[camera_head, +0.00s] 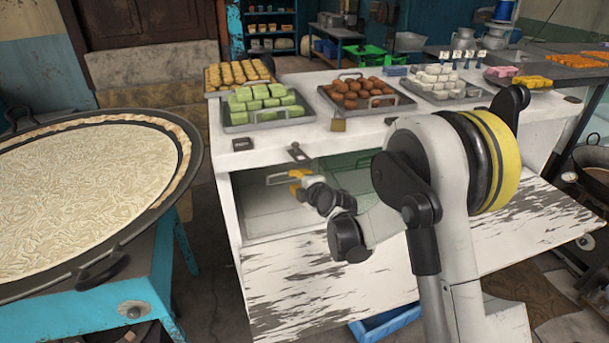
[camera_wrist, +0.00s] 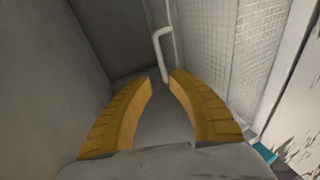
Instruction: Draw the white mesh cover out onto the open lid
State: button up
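The white mesh cover (camera_wrist: 215,45) shows as a fine grid at the upper right of the wrist view. A pale bent handle (camera_wrist: 162,48) stands beside it, its end near the gap between my fingertips; I cannot tell whether they touch. In the head view the handle (camera_head: 280,178) shows inside the counter's front opening. My gripper (camera_wrist: 161,80) has two yellow fingers, apart with nothing clearly held between them. In the head view my gripper (camera_head: 296,182) is at that opening, just right of the handle. The open lid (camera_head: 325,285), white with worn paint, hangs out in front, partly hidden by my arm.
The white counter top (camera_head: 330,138) above the opening bears trays of green blocks (camera_head: 262,105), brown balls (camera_head: 358,92) and white cubes (camera_head: 436,80). A large round pan (camera_head: 90,200) stands at left. A blue crate (camera_head: 385,323) lies below the lid. Cabinet walls (camera_wrist: 40,85) are close to my gripper.

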aim_at(283, 173)
jog(key=shift+w+f, duration=0.35)
jog(key=b+x, duration=0.3)
jog(key=x, duration=0.7)
jog(key=shift+w+a+b, duration=0.2)
jog(key=shift+w+b, duration=0.1)
jog(key=shift+b, duration=0.05)
grip_shut()
